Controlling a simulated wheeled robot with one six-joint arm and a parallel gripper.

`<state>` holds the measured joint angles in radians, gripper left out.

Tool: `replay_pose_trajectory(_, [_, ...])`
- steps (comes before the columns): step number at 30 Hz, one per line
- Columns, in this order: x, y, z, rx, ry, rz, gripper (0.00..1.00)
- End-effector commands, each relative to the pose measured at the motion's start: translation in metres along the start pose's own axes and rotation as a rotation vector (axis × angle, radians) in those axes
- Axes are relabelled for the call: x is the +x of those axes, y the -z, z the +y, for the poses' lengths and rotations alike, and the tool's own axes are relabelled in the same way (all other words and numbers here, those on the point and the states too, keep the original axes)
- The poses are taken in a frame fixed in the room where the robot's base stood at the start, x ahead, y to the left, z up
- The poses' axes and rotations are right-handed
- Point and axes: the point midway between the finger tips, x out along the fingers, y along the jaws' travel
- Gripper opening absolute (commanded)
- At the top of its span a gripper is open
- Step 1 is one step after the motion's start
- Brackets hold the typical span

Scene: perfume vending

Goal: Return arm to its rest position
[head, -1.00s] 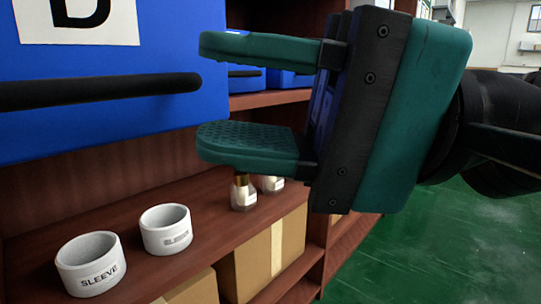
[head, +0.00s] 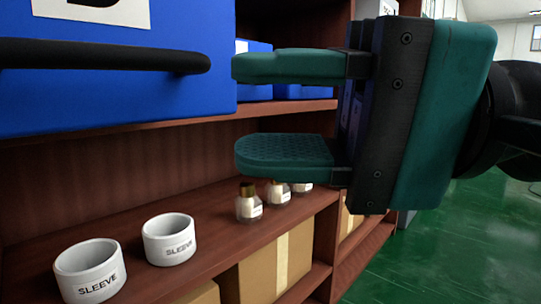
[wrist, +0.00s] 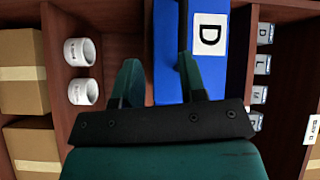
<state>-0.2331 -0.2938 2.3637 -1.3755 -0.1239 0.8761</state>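My gripper (head: 245,110) is open, with nothing between its two green fingers. In the head view it is in front of the shelf, beside a blue box with a black handle (head: 110,60). In the wrist view (wrist: 157,68) the fingers point toward the shelf and the blue box marked D (wrist: 170,70). The end of my arm shows at the right edge of the head view.
The wooden shelf (head: 120,220) holds two white sleeves (head: 88,272) (head: 169,240), small bottles with gold caps (head: 249,205) and cardboard boxes below (head: 270,270). Open green floor (head: 450,240) lies to the right. Small lettered boxes (wrist: 262,65) show in the wrist view.

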Motion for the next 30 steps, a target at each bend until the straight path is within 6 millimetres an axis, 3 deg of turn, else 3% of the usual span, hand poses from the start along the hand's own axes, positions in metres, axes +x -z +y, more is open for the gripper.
replay_pose_trajectory(2, [-0.003, 0.009, 0.017, -0.098, -0.174, 0.001, 0.38])
replay_pose_trajectory(5, [-0.023, 0.017, 0.060, -0.242, -0.474, -0.052, 0.38])
replay_pose_trajectory(9, [-0.077, 0.013, 0.110, -0.352, -0.850, -0.233, 0.38])
replay_pose_trajectory(14, [-0.152, -0.008, 0.131, -0.346, -1.150, -0.517, 0.38])
replay_pose_trajectory(23, [-0.144, 0.014, 0.039, -0.357, -1.130, -0.492, 0.38])
replay_pose_trajectory(30, [-0.142, 0.033, -0.049, -0.357, -1.129, -0.491, 0.38])
